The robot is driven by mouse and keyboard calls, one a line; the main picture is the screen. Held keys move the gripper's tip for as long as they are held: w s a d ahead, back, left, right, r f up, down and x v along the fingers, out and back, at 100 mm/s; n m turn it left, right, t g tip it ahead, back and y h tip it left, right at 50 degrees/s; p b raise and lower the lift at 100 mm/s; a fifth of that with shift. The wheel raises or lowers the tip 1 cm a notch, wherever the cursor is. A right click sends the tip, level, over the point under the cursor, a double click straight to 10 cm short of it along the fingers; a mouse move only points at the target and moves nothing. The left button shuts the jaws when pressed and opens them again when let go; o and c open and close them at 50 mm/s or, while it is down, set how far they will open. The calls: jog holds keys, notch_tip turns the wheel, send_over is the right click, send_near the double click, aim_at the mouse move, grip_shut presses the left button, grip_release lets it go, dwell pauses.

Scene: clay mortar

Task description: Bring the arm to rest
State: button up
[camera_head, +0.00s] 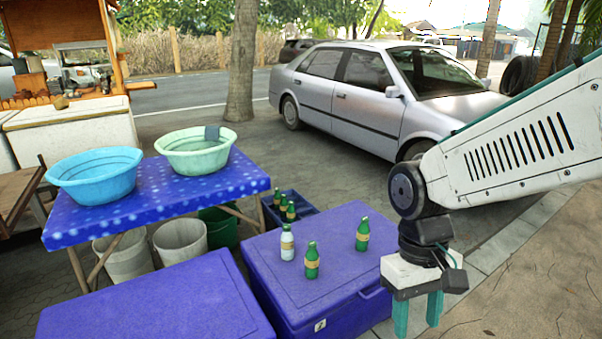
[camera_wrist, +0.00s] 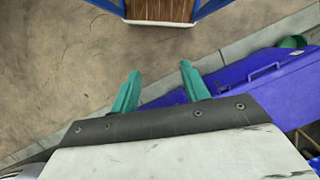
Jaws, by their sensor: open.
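My gripper (camera_head: 418,314) hangs at the right in the head view, pointing down beside the right edge of the blue cooler. Its two teal fingers are apart with nothing between them. In the wrist view my gripper (camera_wrist: 157,90) also shows open and empty, over the pavement and the cooler's edge. My white arm reaches in from the right of the head view.
Two green bottles (camera_head: 312,261) and a white one (camera_head: 287,243) stand on the blue cooler (camera_head: 325,285). A crate (camera_head: 315,212) holds green bottles behind it. A blue-clothed table (camera_head: 150,205) carries two basins. A silver car (camera_head: 370,90) is parked behind. Pavement at right is clear.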

jog(key=s+d+r+m+t, duration=0.3)
jog(key=s+d+r+t, duration=0.1)
jog(key=s+d+r, duration=0.3)
jog(key=shift+d+r+y, duration=0.3)
jog(key=shift+d+r, duration=0.45)
jog(key=shift+r, duration=0.55)
